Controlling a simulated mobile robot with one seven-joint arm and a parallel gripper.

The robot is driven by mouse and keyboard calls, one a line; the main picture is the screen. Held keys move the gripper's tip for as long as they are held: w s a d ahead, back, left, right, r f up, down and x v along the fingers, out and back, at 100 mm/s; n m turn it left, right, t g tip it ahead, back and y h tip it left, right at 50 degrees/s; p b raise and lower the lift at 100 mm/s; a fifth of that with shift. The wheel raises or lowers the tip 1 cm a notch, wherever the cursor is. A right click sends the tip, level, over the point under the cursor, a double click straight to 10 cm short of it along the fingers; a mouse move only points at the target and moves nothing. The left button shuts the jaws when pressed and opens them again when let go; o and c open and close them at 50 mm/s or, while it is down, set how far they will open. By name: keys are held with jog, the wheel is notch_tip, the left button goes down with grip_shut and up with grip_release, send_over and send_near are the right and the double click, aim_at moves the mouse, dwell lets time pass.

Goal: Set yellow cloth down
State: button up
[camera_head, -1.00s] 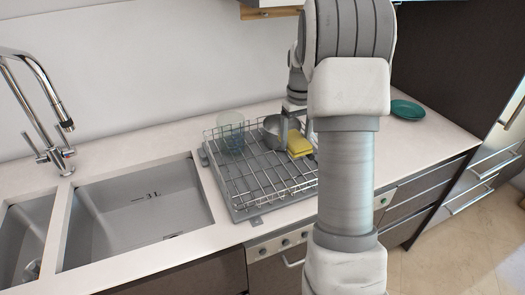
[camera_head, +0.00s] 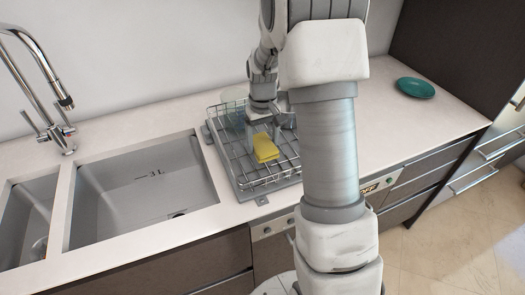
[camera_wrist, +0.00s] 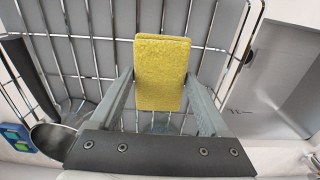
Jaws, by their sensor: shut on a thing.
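The yellow cloth (camera_head: 265,148) is a small folded block. In the wrist view the yellow cloth (camera_wrist: 161,72) sits between the two fingers of my gripper (camera_wrist: 163,88), which is shut on it. In the head view my gripper (camera_head: 263,132) points down over the wire dish rack (camera_head: 238,178) with the cloth at its tips. The rack's wires show behind and around the cloth. I cannot tell whether the cloth touches them.
A metal pot (camera_wrist: 52,140) and a clear glass item (camera_head: 232,112) are in the rack. A steel sink (camera_head: 150,190) with a tap (camera_head: 45,80) is to the left. A teal plate (camera_head: 415,88) lies on the right counter, with clear counter around it.

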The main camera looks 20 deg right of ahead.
jog(key=shift+a+f, duration=0.1)
jog(key=shift+f, duration=1.95)
jog(key=shift+f, duration=0.1)
jog(key=o, duration=1.2)
jog(key=shift+c, duration=0.2)
notch_tip(320, 180, up, 12)
jog(key=shift+r, duration=0.15)
notch_tip(320, 180, up, 6)
jog(key=t, duration=0.1)
send_over(262, 152)
jog(key=s+a, duration=0.1)
jog(key=a, duration=0.1)
jog(key=s+a+r+t, duration=0.2)
jog(key=s+a+r, duration=0.1)
jog(key=s, duration=0.6)
jog(key=s+a+r+t, duration=0.2)
jog(key=s+a+r, duration=0.1)
jog(key=s, duration=0.7)
jog(key=shift+s+a+r+t, duration=0.2)
jog(key=shift+s+r+t, duration=0.05)
jog(key=shift+s+t, duration=0.05)
